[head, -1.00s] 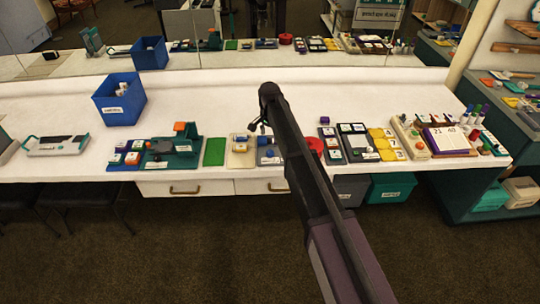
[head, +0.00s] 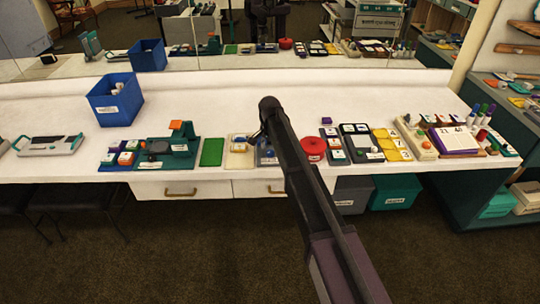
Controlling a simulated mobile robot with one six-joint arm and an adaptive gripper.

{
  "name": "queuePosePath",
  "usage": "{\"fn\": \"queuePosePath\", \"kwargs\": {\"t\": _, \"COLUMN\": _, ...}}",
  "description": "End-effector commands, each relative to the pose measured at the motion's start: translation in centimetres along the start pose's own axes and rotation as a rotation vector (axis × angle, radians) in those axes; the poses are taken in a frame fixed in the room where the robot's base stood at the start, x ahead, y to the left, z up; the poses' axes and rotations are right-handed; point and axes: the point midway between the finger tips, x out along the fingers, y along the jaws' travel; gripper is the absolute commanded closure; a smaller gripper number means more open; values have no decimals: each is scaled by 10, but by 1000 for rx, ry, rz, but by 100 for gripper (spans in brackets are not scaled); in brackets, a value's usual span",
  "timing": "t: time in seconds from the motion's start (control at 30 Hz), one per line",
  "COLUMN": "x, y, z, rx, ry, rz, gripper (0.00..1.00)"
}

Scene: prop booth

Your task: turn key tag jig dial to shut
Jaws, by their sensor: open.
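A teal jig (head: 181,153) with a dark round dial-like part (head: 158,147) and an orange block on top stands on the left half of the white counter. It looks like the key tag jig, but its label is too small to read, and so is the dial's setting. My gripper (head: 253,136) is open, small and partly hidden by my arm. It is to the right of the teal jig, over or near a cream tray (head: 238,160) and a blue-grey tray (head: 268,155). I cannot tell its height or whether it touches anything.
A green mat (head: 212,152) lies between the jig and the trays. A blue tray of blocks (head: 115,161) is left of the jig. A blue bin (head: 115,101) stands behind. A red round container (head: 313,148) sits right of my arm. The counter's back strip is mostly clear.

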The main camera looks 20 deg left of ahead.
Motion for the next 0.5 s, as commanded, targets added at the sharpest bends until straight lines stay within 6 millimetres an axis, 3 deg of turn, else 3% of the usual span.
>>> {"fn": "queuePosePath", "kwargs": {"t": 0.5, "x": 11, "y": 0, "z": 0, "rx": 0, "ry": 0, "rz": 0, "gripper": 21}}
